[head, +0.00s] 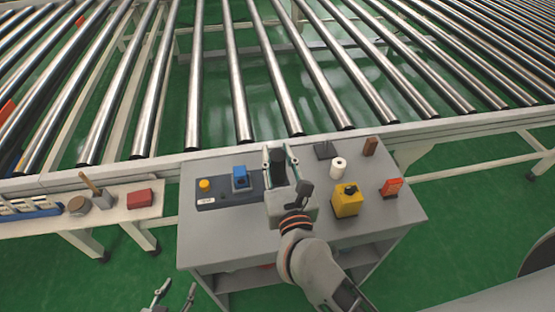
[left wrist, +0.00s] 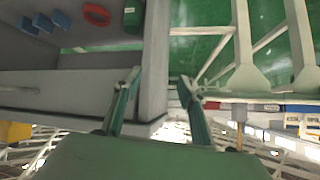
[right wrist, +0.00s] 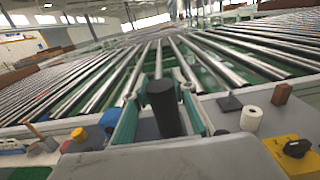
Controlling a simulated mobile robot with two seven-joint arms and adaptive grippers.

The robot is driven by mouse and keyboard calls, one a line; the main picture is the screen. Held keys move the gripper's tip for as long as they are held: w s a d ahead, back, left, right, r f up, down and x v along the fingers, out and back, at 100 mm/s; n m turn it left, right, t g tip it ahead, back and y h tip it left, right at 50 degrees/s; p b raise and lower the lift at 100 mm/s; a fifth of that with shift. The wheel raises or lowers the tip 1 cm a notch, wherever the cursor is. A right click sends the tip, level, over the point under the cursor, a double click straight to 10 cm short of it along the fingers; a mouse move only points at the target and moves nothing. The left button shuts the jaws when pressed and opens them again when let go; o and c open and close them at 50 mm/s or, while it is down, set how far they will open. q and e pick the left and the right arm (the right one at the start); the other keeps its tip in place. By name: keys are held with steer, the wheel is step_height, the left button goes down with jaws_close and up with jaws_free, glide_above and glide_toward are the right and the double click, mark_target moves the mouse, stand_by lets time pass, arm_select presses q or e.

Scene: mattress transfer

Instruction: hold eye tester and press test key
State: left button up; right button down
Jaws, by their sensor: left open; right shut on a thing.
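My right gripper (head: 279,153) is shut on a black cylinder (right wrist: 163,108), which stands upright between its fingers over the grey table (head: 212,246); I cannot tell whether it touches the tabletop. I take this cylinder as the eye tester, though no label shows. Left of it lies a dark grey box (head: 221,204) with a yellow round button (head: 204,185), possibly the test key, and a blue block (head: 240,173) on top. The button also shows in the right wrist view (right wrist: 79,134). My left gripper (head: 174,291) is open and empty, low in front of the table's left side.
Right on the table are a yellow box (head: 347,206) with a black knob, a white roll (head: 338,168), a brown block (head: 370,146) and an orange box (head: 392,187). A side bench holds a red box (head: 139,198). A roller conveyor (head: 290,80) runs behind.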

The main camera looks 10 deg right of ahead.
steer(key=shift+r, duration=0.1)
arm_select(q)
steer(key=shift+w+a+r, duration=0.1)
steer(key=shift+w+a, duration=0.15)
steer(key=shift+w, duration=0.2)
